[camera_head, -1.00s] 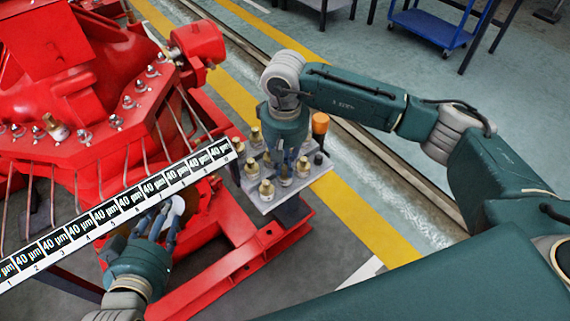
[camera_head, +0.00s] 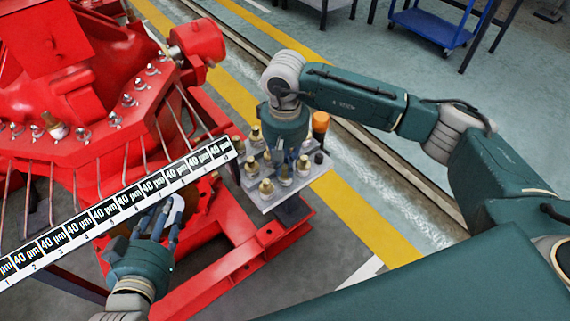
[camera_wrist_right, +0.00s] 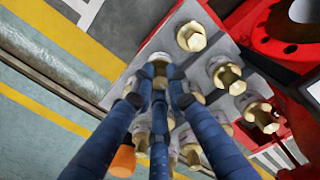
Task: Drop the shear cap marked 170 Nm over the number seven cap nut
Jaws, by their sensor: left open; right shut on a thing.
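My right gripper (camera_head: 284,158) points down over the grey plate of shear caps. In the right wrist view its blue fingers (camera_wrist_right: 157,85) are closed around one brass-topped cap (camera_wrist_right: 158,62) at the plate's edge. The cap's marking cannot be read, and I cannot tell whether it is clear of the plate. My left gripper (camera_head: 157,222) is open near the red engine's lower front, with a pale rounded piece (camera_head: 177,212) by its fingers. Cap nuts (camera_head: 116,120) line the red flange. A brass cap (camera_head: 58,129) sits on one of them at left. I cannot read which nut is number seven.
A strip of numbered "40 µm" labels (camera_head: 120,208) crosses in front of the engine. Thin pipes (camera_head: 162,140) hang below the flange. A blue trolley (camera_head: 432,24) stands far back.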

